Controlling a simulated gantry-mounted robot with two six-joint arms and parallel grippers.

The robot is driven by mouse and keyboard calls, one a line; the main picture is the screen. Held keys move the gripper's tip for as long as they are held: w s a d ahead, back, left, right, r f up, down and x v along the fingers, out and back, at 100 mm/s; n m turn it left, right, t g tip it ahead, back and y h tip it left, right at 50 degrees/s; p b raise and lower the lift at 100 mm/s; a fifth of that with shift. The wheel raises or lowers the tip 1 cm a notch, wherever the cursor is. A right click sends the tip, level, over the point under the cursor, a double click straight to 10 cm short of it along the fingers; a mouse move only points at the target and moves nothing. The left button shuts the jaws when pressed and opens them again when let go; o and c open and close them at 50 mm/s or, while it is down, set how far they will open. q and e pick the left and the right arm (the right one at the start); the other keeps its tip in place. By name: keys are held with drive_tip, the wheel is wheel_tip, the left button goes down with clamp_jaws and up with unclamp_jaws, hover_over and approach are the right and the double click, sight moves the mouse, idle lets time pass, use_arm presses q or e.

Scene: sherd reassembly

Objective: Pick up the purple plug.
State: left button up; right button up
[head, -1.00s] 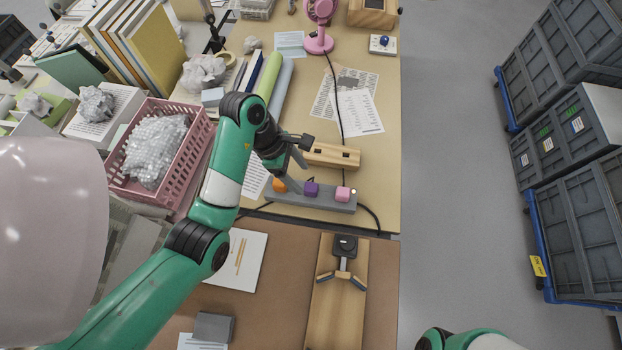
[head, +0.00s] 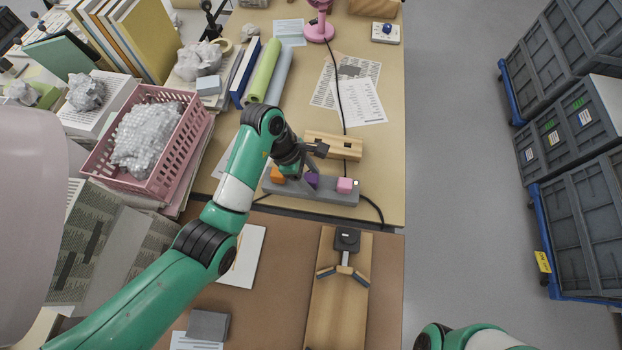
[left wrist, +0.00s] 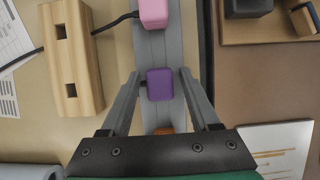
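The purple plug (head: 312,180) sits in the grey power strip (head: 320,193) on the desk, between an orange plug (head: 277,175) and a pink plug (head: 345,185). In the left wrist view the purple plug (left wrist: 160,84) lies between the two fingers of my left gripper (left wrist: 160,76). The fingers are spread, with a small gap on each side of the plug. My right gripper is out of view.
A wooden block with slots (head: 334,146) lies just behind the strip. A black cable (head: 342,105) runs past it to a pink fan (head: 319,27). A pink basket (head: 150,140) stands to the left. A wooden board with a clamp (head: 338,290) lies in front.

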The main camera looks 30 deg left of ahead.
use_arm(q)
clamp_jaws()
